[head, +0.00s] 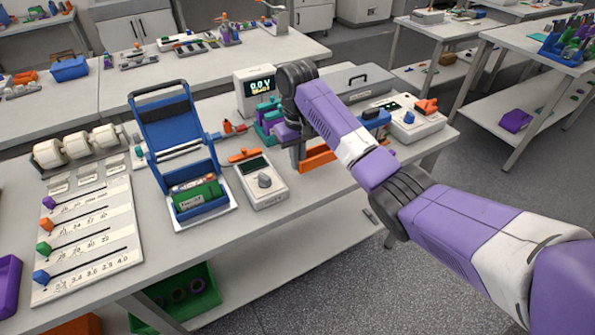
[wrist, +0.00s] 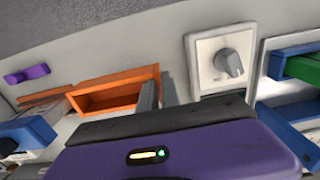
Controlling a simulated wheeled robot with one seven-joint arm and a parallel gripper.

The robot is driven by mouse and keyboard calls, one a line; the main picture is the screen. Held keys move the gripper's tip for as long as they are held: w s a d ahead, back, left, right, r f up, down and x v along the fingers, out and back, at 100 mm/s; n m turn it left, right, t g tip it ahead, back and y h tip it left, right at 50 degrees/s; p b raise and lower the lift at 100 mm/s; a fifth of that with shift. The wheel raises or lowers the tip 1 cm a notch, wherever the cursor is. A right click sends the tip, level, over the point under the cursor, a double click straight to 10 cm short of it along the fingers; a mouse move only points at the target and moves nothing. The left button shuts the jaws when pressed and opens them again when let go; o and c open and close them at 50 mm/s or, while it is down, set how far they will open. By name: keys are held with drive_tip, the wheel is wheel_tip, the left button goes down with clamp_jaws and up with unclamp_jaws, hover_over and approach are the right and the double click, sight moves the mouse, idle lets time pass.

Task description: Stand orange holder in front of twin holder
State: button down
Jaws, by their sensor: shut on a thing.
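I cannot tell whether the holder touches the table. I cannot single out the twin holder; teal and purple parts (head: 268,114) stand behind my gripper, partly hidden by it.
A dial meter (head: 262,182) stands close left of my gripper. Further left is a blue holder (head: 186,140) with a green block. A display box (head: 256,88) stands behind, and a blue block (head: 376,118) and a white device (head: 410,124) are to the right.

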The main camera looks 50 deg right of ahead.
drive_tip(key=shift+f, duration=2)
drive_tip(key=shift+f, duration=0.1)
drive_tip(key=c, duration=1.6)
unclamp_jaws()
drive_tip(key=shift+o, duration=0.2)
wheel_tip(320, 180, up, 12)
drive_tip(key=shift+r+p, duration=0.15)
drive_tip(key=shift+p, duration=1.1)
